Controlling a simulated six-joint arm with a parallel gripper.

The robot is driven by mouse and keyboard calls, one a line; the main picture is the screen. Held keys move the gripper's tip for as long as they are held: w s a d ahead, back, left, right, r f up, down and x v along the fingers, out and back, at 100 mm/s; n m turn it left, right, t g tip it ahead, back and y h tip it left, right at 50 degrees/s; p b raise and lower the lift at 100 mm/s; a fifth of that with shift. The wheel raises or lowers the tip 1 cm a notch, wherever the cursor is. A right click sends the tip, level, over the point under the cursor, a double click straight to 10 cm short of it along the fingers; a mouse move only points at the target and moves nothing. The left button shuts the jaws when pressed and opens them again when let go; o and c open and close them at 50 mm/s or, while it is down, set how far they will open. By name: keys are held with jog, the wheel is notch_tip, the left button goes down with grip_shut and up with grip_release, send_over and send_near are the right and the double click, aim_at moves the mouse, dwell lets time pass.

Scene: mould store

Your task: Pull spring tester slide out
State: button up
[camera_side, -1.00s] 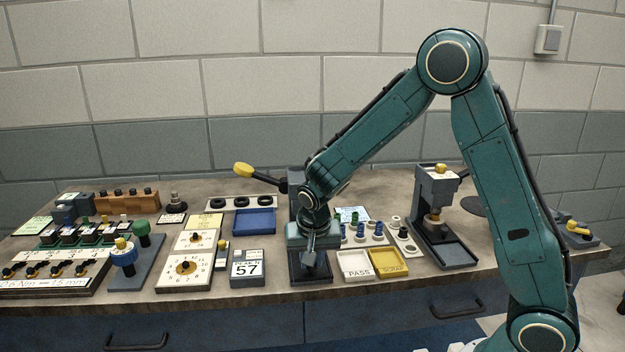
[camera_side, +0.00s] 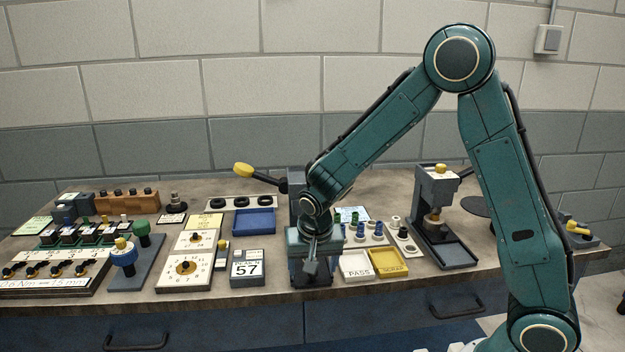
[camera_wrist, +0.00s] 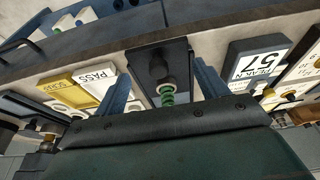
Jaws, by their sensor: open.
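The spring tester is a dark blue-grey press with a yellow-tipped lever (camera_side: 245,170) reaching left from its column (camera_side: 295,183). Its dark slide (camera_wrist: 148,52) shows in the wrist view as a flat plate at the bench's front edge, with a small dark knob. A pale ring and a green spring (camera_wrist: 167,92) sit at the slide's near end. My gripper (camera_side: 313,265) is open in front of the column, over the tester's base (camera_side: 318,281). In the wrist view its fingers (camera_wrist: 162,88) stand either side of the slide, apart from it. My arm hides much of the tester in the side view.
A grey readout showing 57 (camera_side: 247,268) stands left of the tester. A white PASS tray (camera_side: 355,276) and a yellow scrap tray (camera_side: 388,273) lie close on the right. Another press (camera_side: 437,190) stands farther right. Drawer handles front the bench.

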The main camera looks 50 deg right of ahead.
jog(key=shift+r, duration=3.5)
jog(key=shift+r, duration=0.1)
jog(key=shift+s+r, duration=0.15)
jog(key=shift+s, duration=0.05)
jog(key=s+r+n+t+y, duration=0.1)
jog(key=s+r+n, duration=0.3)
jog(key=s, duration=0.7)
jog(key=s+a+r+n+t+y, duration=0.1)
jog(key=s+r+n, duration=0.4)
jog(key=s, duration=0.7)
notch_tip(320, 180, up, 2)
jog(key=shift+a+r+t, duration=0.25)
jog(key=shift+a+t, duration=0.05)
jog(key=shift+t, duration=0.3)
